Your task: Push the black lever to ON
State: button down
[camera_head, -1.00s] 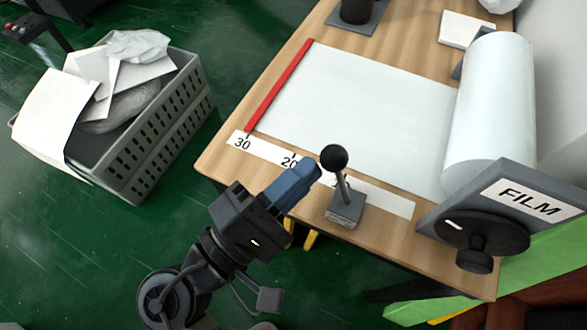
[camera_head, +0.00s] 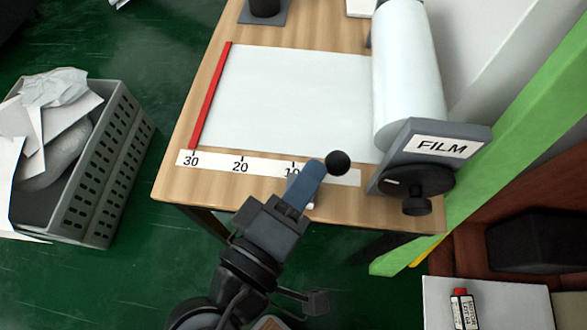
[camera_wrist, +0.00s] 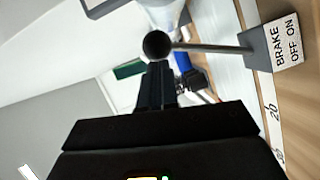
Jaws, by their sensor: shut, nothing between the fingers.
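The black lever (camera_head: 338,162) has a round black knob on a thin rod, at the table's front edge. In the head view its rod and base are mostly hidden behind my gripper. The wrist view shows its knob (camera_wrist: 157,45), its rod and its grey base with a label (camera_wrist: 284,45) reading BRAKE, OFF, ON. My gripper (camera_head: 314,171) is shut and empty, with its blue fingers just left of the knob in the head view. In the wrist view the fingertips (camera_wrist: 157,72) reach close to the knob; contact is unclear. The exact lever setting is hard to read.
White film (camera_head: 290,95) lies on the wooden table up to a red bar (camera_head: 210,95). A number scale (camera_head: 215,162) runs along the front. The film roll (camera_head: 408,85) and black crank wheel (camera_head: 415,182) stand right of the lever. A grey crate (camera_head: 115,165) stands left on the floor.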

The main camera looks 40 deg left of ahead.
jog(key=shift+w+d+m, duration=0.15)
jog(key=shift+d+m, duration=0.1)
jog(key=shift+m, duration=0.05)
jog(key=shift+w+d, duration=0.1)
dwell(0.3)
jog(key=s+d, duration=0.1)
jog(key=s, duration=0.7)
jog(key=shift+r, duration=0.4)
